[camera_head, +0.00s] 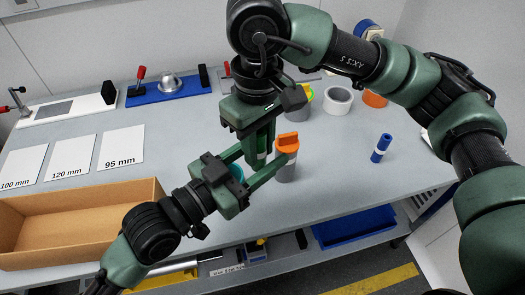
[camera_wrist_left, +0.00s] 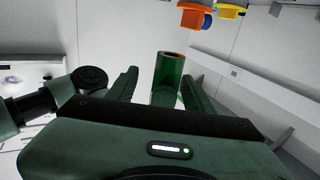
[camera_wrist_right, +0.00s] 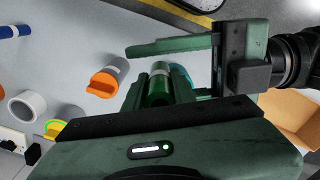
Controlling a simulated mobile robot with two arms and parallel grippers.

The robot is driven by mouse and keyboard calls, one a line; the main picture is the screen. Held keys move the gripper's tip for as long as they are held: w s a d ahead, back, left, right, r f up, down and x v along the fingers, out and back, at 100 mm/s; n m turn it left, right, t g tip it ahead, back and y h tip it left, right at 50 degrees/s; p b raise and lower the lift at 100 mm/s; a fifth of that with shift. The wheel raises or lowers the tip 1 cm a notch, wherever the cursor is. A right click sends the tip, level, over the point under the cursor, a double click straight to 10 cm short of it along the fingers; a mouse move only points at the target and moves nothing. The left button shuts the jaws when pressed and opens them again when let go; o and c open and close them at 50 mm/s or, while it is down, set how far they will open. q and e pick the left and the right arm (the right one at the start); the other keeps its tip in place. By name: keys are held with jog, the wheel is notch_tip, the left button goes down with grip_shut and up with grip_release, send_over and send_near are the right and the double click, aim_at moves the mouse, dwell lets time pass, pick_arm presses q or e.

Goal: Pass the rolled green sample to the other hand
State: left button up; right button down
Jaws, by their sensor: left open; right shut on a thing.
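The rolled green sample (camera_head: 261,149) is a dark green tube held upright above the table. My right gripper (camera_wrist_right: 158,88) points down and is shut on it; the tube also shows in the right wrist view (camera_wrist_right: 158,78) with a pale band. My left gripper (camera_head: 266,153) is open, its fingers reaching in from the lower left on either side of the tube's lower part. In the left wrist view the tube (camera_wrist_left: 168,75) stands between the two spread fingers, its hollow top end visible. I cannot tell whether a left finger touches it.
A grey container with an orange lid (camera_head: 287,144) stands close to the left fingertips. A teal object (camera_head: 237,172) is partly hidden behind my left gripper. A cardboard box (camera_head: 150,193) is at left. The table's front right is clear.

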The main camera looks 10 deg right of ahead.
pick_arm(q)
grip_shut()
jog(key=shift+s+d, duration=0.1)
jog(key=shift+s, duration=0.05)
pick_arm(e)
jog(key=c, duration=1.1)
grip_release()
jog(key=shift+w, duration=0.1)
pick_arm(q)
jog(key=shift+s, duration=0.1)
pick_arm(e)
jog(key=shift+d, duration=0.1)
jog(key=shift+w, duration=0.1)
